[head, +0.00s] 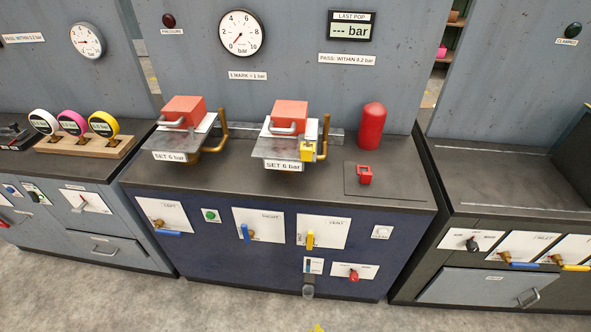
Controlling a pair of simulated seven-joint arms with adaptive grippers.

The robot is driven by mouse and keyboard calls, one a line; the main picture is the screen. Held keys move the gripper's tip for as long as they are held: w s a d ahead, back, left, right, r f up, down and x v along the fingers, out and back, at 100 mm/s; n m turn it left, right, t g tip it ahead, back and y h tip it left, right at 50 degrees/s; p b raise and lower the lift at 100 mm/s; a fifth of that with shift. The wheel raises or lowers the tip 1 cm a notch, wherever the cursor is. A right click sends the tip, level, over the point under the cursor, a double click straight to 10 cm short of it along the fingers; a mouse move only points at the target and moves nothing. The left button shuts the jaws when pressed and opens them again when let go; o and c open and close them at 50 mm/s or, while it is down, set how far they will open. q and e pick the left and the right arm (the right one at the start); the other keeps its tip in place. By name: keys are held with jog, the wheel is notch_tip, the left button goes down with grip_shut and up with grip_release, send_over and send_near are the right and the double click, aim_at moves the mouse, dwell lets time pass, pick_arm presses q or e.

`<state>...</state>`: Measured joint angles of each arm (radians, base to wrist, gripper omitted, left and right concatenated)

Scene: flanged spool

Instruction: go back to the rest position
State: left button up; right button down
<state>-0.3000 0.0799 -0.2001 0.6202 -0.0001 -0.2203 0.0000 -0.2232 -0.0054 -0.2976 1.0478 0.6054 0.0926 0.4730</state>
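The middle bench (330,190) carries two fixtures with red blocks, a left one (185,109) and a right one (289,115). Each has a grey plate in front with a "SET 6 bar" label. A yellow piece (308,151) sits at the right fixture, by a brass pipe. A red cylinder (372,125) stands upright to the right. A small red part (365,175) sits on a dark square in front of it.
The blue front panel (275,240) has handles: blue left (167,233), blue middle (245,231), yellow right (310,239). Round gauges (102,123) stand in a wooden rack on the left bench. The right bench top (510,178) is clear. Grey floor (220,305) lies open in front.

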jog(key=s+d+f+n+g+h, duration=0.1)
jog(key=s+d+f+n+g, duration=0.2)
jog(key=s, duration=0.7)
jog(key=s+d+f+n+g+h, duration=0.1)
jog(key=s+d+f+n+g, duration=0.1)
jog(key=s+d+f+n, duration=0.4)
jog(key=s+d+f+n+g, duration=0.3)
jog(key=s+d+f+n, duration=0.2)
jog(key=s, duration=1.1)
notch_tip(320, 180, down, 2)
jog(key=shift+d+g+h, duration=0.3)
jog(key=shift+d+h, duration=0.1)
jog(key=shift+d, duration=0.8)
